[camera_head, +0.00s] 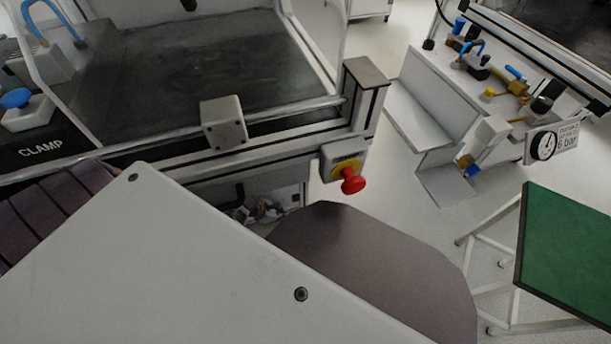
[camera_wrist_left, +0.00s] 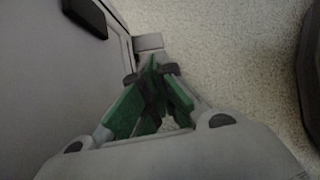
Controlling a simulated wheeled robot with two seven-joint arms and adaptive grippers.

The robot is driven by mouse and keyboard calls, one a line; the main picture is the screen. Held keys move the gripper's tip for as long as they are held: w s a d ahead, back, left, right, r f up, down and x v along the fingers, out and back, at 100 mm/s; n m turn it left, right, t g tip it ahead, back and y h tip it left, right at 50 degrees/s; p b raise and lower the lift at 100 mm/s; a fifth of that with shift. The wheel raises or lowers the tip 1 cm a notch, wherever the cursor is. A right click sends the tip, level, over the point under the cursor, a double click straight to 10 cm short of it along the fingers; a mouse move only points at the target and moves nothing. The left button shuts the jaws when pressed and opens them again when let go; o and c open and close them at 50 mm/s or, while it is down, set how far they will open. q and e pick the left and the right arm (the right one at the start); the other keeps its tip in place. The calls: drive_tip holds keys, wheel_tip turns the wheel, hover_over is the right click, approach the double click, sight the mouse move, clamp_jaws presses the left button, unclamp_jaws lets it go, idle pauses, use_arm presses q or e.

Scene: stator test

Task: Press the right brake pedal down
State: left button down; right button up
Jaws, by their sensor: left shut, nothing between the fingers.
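My left gripper (camera_wrist_left: 153,75) shows in the left wrist view, with green-padded fingers and dark tips drawn together. It is shut and empty. A small light grey block (camera_wrist_left: 148,42) lies just beyond the fingertips; I cannot tell whether they touch or whether it is part of a pedal. I cannot make out a brake pedal in either view. In the head view large white and dark brown panels, likely mine, cover the lower middle, and no gripper fingers can be made out there. My right gripper is not in view.
In the head view a workbench (camera_head: 265,146) carries a red emergency button (camera_head: 353,184) and a blue-knobbed clamp unit (camera_head: 22,107). A pressure gauge (camera_head: 543,146) stands on the right, above a green-topped table (camera_head: 570,255). Pale speckled floor (camera_wrist_left: 225,50) is clear right of the fingers.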

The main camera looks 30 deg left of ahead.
use_arm(q)
drive_tip(key=shift+v, duration=1.85)
drive_tip(key=shift+s+f, duration=0.1)
drive_tip(key=shift+s, duration=0.1)
